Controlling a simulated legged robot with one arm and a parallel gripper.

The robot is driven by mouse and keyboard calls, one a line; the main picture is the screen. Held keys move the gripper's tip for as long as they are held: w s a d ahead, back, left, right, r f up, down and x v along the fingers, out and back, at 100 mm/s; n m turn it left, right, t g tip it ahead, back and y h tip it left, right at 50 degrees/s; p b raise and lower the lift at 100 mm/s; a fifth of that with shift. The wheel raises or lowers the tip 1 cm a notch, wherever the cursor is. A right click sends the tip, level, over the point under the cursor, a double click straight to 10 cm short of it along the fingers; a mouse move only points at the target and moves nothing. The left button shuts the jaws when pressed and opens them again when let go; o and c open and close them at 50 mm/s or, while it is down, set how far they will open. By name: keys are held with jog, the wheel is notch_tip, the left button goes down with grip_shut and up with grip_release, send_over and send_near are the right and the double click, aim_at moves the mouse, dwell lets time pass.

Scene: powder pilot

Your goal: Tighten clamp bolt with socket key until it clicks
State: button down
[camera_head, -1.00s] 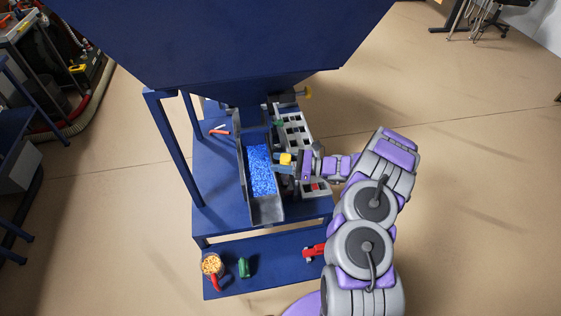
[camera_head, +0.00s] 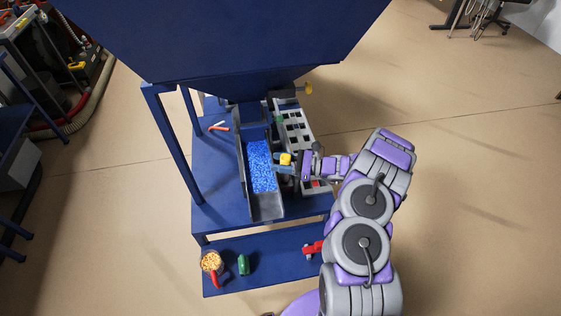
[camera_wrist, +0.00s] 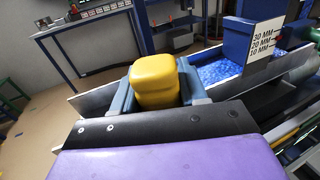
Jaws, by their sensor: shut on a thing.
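My gripper (camera_head: 284,163) is shut on the yellow handle (camera_wrist: 155,80), which I take to be the socket key. In the wrist view the handle stands between the two blue-grey fingers. In the head view the yellow top (camera_head: 285,159) shows at the right wall of the chute. The key's lower end and the clamp bolt are hidden under the gripper, so I cannot tell whether they are engaged. The grey chute (camera_head: 267,207) holds blue granules (camera_head: 261,166). A gauge plate marked 30, 20 and 10 MM (camera_wrist: 262,40) stands at the chute in the wrist view.
A large blue hopper (camera_head: 230,40) hangs over the chute. A grey slotted rack (camera_head: 296,130) stands right of it. A red-handled tool (camera_head: 218,127) lies on the left of the table. The lower shelf (camera_head: 275,271) bears a cup of orange pieces (camera_head: 211,262), a green item (camera_head: 243,265) and a red item (camera_head: 314,248).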

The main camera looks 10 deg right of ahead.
jog(key=shift+f, duration=0.1)
jog(key=c, duration=0.5)
grip_release()
jog(key=p+v, duration=0.3)
jog(key=v, duration=1.4)
jog(key=shift+s+d+f, duration=0.1)
jog(key=shift+d, duration=0.15)
